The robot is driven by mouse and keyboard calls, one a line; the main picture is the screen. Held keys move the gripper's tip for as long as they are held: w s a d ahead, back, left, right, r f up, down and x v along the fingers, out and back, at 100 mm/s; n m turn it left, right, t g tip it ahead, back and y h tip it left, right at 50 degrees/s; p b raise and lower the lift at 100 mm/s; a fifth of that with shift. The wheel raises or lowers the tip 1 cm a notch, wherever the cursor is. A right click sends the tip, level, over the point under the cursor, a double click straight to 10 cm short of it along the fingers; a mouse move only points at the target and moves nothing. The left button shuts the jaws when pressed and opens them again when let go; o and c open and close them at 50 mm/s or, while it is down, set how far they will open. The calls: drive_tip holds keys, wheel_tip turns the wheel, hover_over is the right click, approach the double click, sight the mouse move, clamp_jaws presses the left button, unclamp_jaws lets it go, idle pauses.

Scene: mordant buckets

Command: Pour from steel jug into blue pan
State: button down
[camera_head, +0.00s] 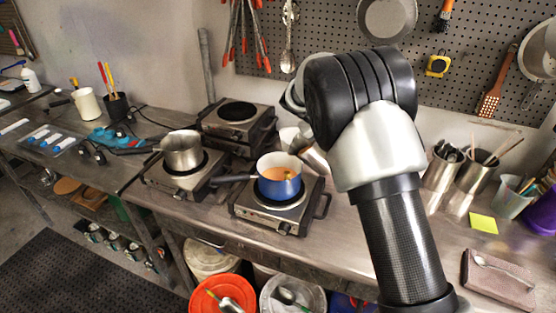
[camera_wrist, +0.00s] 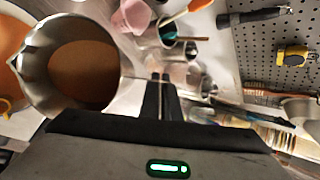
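The blue pan (camera_head: 279,187) stands on the front right hotplate, with orange liquid inside and its dark handle pointing left. The steel jug (camera_wrist: 38,75) fills the upper left of the wrist view, its lip to the left and brown contents inside. In the head view part of the jug (camera_head: 315,158) shows just right of the pan, mostly hidden by my arm. My gripper (camera_wrist: 162,88) has its fingers close together at the jug's handle side and appears shut on it. Orange liquid, apparently the pan's (camera_wrist: 10,40), shows beyond the jug's lip. The head view hides my fingers.
A steel pot (camera_head: 182,152) stands on the left hotplate, and another hotplate (camera_head: 238,112) is behind. Steel containers of utensils (camera_head: 441,170) stand right of my arm, near a yellow note (camera_head: 483,223) and a brown book (camera_head: 498,278). Buckets (camera_head: 222,290) are below the bench.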

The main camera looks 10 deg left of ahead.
drive_tip(key=shift+w+d+f+g+y, duration=0.35)
drive_tip(key=shift+d+f+y, duration=0.25)
drive_tip(key=shift+d, duration=0.25)
drive_tip(key=shift+w+d+f+m+g+y, duration=1.1)
drive_tip(key=shift+d+f+y, duration=1.8)
drive_tip(key=shift+f, duration=1.9)
wheel_tip(320, 180, up, 6)
drive_tip(key=shift+a+g, duration=0.1)
drive_tip(key=shift+g, duration=0.15)
